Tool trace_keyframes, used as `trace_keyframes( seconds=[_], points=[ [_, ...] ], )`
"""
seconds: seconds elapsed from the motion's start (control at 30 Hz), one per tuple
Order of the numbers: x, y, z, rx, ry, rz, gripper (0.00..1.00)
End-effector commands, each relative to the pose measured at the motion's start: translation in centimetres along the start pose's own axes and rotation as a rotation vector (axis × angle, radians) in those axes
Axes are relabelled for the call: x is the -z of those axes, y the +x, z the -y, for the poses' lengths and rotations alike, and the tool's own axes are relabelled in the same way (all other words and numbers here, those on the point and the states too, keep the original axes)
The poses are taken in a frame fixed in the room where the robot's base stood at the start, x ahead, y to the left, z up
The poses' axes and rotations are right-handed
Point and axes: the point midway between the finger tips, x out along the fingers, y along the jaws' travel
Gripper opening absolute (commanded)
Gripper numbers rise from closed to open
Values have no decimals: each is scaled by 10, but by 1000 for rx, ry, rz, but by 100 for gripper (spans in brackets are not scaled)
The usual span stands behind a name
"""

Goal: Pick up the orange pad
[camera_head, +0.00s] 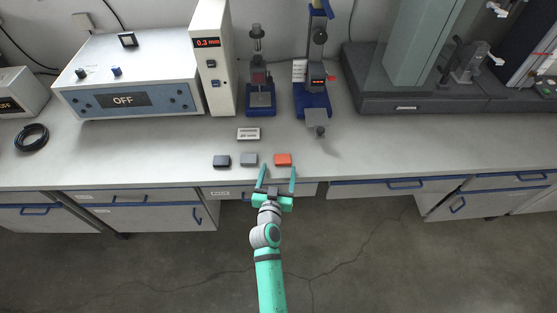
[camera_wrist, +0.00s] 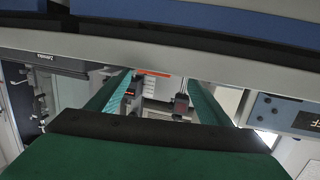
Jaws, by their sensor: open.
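The orange pad (camera_head: 283,159) lies flat near the front edge of the bench, at the right end of a short row of pads. My gripper (camera_head: 277,174) is open and empty at the bench's front edge, its two teal fingers pointing toward the bench. The pad is just beyond the fingertips, closer to the right finger, and apart from them. In the wrist view my open fingers (camera_wrist: 158,84) reach forward, and an orange strip of the pad (camera_wrist: 153,73) shows between them near the bench edge.
A dark pad (camera_head: 221,161) and a grey pad (camera_head: 249,159) lie left of the orange one. A small labelled block (camera_head: 248,134) sits behind them. Two blue-based instruments (camera_head: 261,98) (camera_head: 312,100) stand farther back. The bench (camera_head: 400,150) is clear to the right.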

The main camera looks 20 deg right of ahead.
Motion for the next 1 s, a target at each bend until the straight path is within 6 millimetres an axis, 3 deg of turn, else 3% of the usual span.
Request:
trace_keyframes(
  seconds=[0.33, 0.67, 0.7, 0.87, 1.0],
  points=[
    [5, 43, -3, -3, 0, -1, 73],
    [5, 50, -3, -2, 0, 0, 73],
    [5, 50, -2, -2, 0, 0, 70],
    [5, 50, -2, -1, 0, 0, 32],
    [5, 50, -2, -1, 0, 0, 30]
  ],
)
